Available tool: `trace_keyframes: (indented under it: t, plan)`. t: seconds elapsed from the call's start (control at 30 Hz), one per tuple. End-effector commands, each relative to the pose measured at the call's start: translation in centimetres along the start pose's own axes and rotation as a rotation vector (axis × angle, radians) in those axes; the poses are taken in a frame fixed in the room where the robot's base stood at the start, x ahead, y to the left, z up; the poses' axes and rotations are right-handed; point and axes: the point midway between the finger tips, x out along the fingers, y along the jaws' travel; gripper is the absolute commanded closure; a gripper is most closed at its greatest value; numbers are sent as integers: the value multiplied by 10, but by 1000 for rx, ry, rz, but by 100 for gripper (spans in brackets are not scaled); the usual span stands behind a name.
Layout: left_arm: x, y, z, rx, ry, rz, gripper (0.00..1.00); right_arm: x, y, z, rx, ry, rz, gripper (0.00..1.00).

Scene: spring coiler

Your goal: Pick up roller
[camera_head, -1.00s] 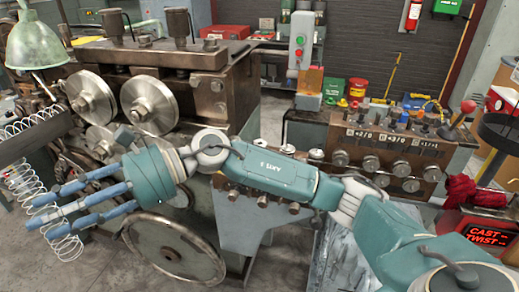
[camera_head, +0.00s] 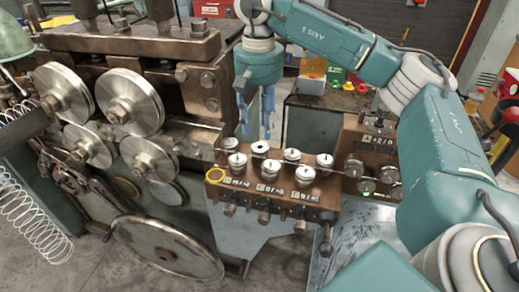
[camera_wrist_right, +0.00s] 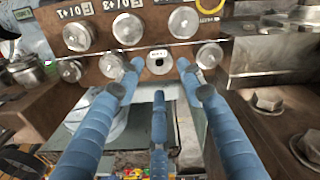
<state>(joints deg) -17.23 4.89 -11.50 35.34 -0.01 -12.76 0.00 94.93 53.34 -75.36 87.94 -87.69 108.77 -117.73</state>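Several silver metal rollers (camera_head: 291,156) stand in two rows on a brown bracket (camera_head: 255,197) in the middle of the head view. They also show in the right wrist view (camera_wrist_right: 128,28). My right gripper (camera_head: 256,122) hangs fingers down just behind the back row. Its blue fingers are spread, with nothing visible between them. In the right wrist view, the gripper (camera_wrist_right: 158,80) has its fingertips near a back-row piece (camera_wrist_right: 158,62) with a dark opening; I cannot tell if they touch. My left gripper is not in view.
A large coiling machine with steel wheels (camera_head: 122,102) stands at left, close to the bracket. A yellow ring (camera_head: 215,175) lies at the bracket's left corner. A second brown block with knobs (camera_head: 365,165) is at right, partly behind my right arm. Coiled spring wire (camera_head: 35,215) hangs at far left.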

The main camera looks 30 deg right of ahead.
Motion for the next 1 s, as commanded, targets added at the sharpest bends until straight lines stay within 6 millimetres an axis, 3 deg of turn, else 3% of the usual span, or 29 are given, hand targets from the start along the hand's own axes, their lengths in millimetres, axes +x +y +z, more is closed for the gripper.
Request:
trace_keyframes:
  t: [0.1,0.17,0.27,0.5,0.63,0.8,1.0]
  plan:
    - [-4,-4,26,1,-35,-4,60,10,1,0,2,-1,0,62]
    - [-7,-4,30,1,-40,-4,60,14,1,0,2,-1,1,62]
    - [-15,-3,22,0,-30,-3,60,23,2,2,2,-3,2,62]
    - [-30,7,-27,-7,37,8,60,58,2,4,2,-3,0,62]
    - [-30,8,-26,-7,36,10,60,64,1,3,2,-1,-2,62]
    - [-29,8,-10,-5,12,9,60,65,1,3,2,-1,-2,62]
    - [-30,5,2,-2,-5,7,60,65,1,3,2,0,-3,100]
